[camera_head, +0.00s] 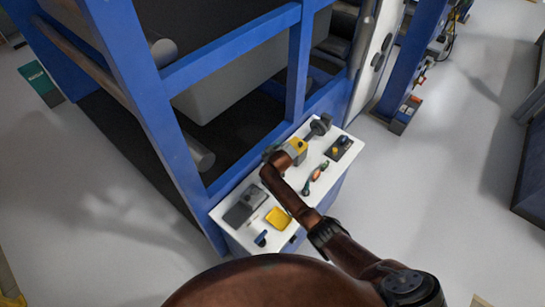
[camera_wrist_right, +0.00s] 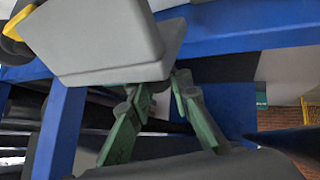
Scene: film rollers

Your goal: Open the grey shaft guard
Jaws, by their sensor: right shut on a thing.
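The grey shaft guard (camera_wrist_right: 100,38), a light grey box-like cover with a flange along its lower edge, fills the upper left of the right wrist view. My right gripper (camera_wrist_right: 158,88) has its green fingers closing in from below at the flange, shut on the guard; the fingertips are partly hidden behind it. In the head view my brown right arm (camera_head: 292,200) reaches over the white bench top, and its wrist covers most of the guard. The guard cannot be made out clearly there. My left gripper is not in view.
The white bench top (camera_head: 228,229) holds a yellow tray (camera_head: 278,217), a dark grey box (camera_head: 245,205), small tools and a yellow part (camera_head: 298,146) near my wrist. A blue machine frame (camera_head: 232,46) with rollers stands behind.

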